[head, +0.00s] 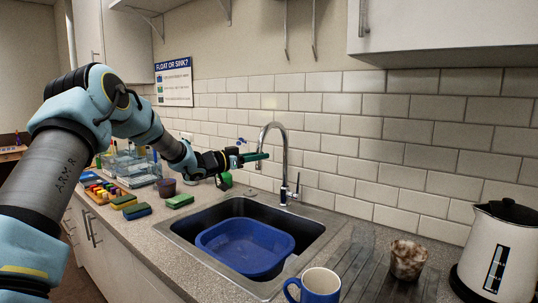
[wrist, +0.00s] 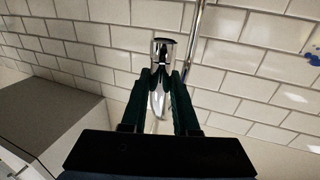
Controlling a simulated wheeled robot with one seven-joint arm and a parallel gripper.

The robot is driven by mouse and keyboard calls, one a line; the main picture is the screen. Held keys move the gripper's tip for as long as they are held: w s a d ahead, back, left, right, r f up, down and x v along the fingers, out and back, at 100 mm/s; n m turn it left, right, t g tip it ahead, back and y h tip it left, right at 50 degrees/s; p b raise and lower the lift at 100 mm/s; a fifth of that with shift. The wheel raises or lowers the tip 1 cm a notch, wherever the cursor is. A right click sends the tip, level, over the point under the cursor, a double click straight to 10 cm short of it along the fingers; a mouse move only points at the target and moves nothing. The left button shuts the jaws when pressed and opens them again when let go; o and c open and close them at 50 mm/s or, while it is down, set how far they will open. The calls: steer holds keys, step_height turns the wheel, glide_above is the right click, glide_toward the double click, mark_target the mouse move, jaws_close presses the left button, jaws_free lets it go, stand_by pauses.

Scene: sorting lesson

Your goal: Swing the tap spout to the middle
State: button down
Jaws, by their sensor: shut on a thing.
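The chrome tap (head: 284,165) stands at the back edge of the sink, with a lever handle low on its right side. Its arched spout (head: 263,130) curves to the left, with its end over the back part of the sink. My gripper (head: 258,156) reaches in from the left and is shut on the end of the spout. In the wrist view the two dark green fingers of my gripper (wrist: 160,88) stand on either side of the shiny spout end (wrist: 161,50). The exact contact is partly hidden by the fingers.
A blue basin (head: 246,246) sits in the sink (head: 325,232). A blue mug (head: 317,284), a speckled cup (head: 407,259) and a white kettle (head: 500,250) stand to the right. The tiled wall is close behind.

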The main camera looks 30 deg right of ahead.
steer(key=shift+w+a+r, duration=0.1)
steer(key=shift+w+a, duration=0.1)
steer(key=shift+w, duration=0.25)
steer(key=shift+w+a, duration=0.15)
steer(key=shift+w, duration=0.3)
steer(key=c, duration=0.7)
jaws_free()
steer(key=shift+a, duration=0.1)
steer(key=a+b, duration=0.3)
steer(key=a, duration=0.7)
steer(key=shift+s+a+b, duration=0.15)
steer(key=shift+a+b, duration=0.15)
steer(key=shift+b, duration=0.05)
